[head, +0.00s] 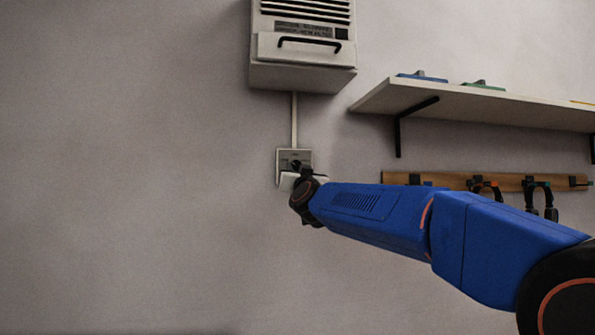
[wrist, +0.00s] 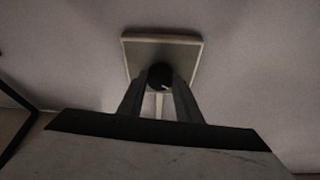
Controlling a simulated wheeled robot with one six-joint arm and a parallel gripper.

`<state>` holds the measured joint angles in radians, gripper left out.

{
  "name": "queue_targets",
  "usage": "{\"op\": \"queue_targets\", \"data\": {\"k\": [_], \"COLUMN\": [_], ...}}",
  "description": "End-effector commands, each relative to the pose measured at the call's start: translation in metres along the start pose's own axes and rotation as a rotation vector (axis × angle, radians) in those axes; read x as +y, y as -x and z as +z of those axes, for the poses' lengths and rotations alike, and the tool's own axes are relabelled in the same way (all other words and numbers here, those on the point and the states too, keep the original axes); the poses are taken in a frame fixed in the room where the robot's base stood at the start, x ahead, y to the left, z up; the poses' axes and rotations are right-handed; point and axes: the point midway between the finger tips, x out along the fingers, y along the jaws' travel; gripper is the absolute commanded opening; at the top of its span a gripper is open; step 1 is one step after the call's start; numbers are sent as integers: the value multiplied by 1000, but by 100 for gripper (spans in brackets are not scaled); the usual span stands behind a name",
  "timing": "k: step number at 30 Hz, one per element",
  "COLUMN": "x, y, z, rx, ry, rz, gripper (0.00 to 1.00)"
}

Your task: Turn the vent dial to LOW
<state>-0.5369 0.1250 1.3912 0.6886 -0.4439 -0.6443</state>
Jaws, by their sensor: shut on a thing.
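The vent dial (wrist: 159,76) is a round dark knob with a pale pointer mark, on a light wall plate (wrist: 196,58) in the wrist view. The plate (head: 282,157) also shows in the head view, below the vent unit (head: 302,76). My gripper (wrist: 160,84) has its two dark fingers on either side of the knob and is shut on it. In the wrist view the pale mark points to the lower right. The lettering on the plate cannot be read, and my gripper and arm hide part of the plate in the head view.
A thin conduit (head: 294,120) runs from the vent unit down to the plate. A shelf (head: 470,100) on brackets juts out at the right, above a wooden rail (head: 450,180) with hanging cables (head: 487,187). The wall at the left is bare.

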Motion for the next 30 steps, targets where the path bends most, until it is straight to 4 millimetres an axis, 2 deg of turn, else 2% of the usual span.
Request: {"op": "queue_targets", "data": {"k": [21, 30], "x": [-7, -8], "y": [-1, -2], "z": [-2, -3], "rx": [0, 0], "ry": [-584, -770], "rz": [242, 319], "gripper": [9, 9]}}
